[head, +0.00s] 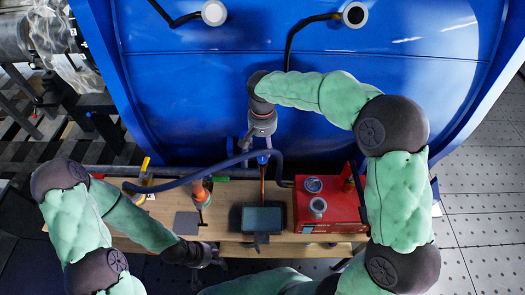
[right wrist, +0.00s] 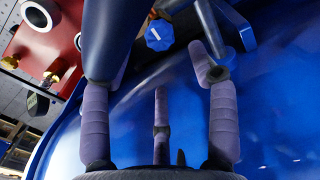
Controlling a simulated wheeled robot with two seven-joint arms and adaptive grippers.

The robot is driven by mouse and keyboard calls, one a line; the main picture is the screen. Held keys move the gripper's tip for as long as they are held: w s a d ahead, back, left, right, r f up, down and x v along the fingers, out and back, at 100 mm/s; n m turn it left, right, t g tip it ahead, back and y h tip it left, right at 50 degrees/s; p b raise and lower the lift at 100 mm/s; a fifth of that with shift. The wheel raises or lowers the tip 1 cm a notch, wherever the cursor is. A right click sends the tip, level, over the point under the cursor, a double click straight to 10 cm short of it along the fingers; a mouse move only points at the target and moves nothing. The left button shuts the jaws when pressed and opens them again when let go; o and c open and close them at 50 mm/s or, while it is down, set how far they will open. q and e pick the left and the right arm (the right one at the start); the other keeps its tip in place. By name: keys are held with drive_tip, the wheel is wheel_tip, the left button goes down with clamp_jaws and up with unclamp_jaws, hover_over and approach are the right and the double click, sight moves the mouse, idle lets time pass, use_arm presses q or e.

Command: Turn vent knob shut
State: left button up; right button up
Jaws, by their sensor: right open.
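The vent knob (right wrist: 158,35) is blue and ribbed with a white mark on its face. It shows in the right wrist view just beyond my right gripper (right wrist: 158,72), whose fingers are spread open on either side and apart from it. In the head view the knob (head: 263,159) is a small blue spot just below my right gripper (head: 256,143), in front of the blue panel. My left gripper (head: 212,256) is low in the head view, near the bench's front edge, away from the knob. Its fingers are too small and dark to read.
A dark blue hose (head: 190,178) arcs close past the right gripper's left finger. A red box (head: 335,214) with round fittings, a dark tray (head: 262,218) and an orange-topped tool (head: 198,194) stand on the wooden bench (head: 160,208). The blue panel (head: 200,90) rises behind.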

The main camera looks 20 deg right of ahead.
sight(263, 157)
drive_tip(key=shift+r, duration=2.7)
drive_tip(key=shift+f, duration=0.1)
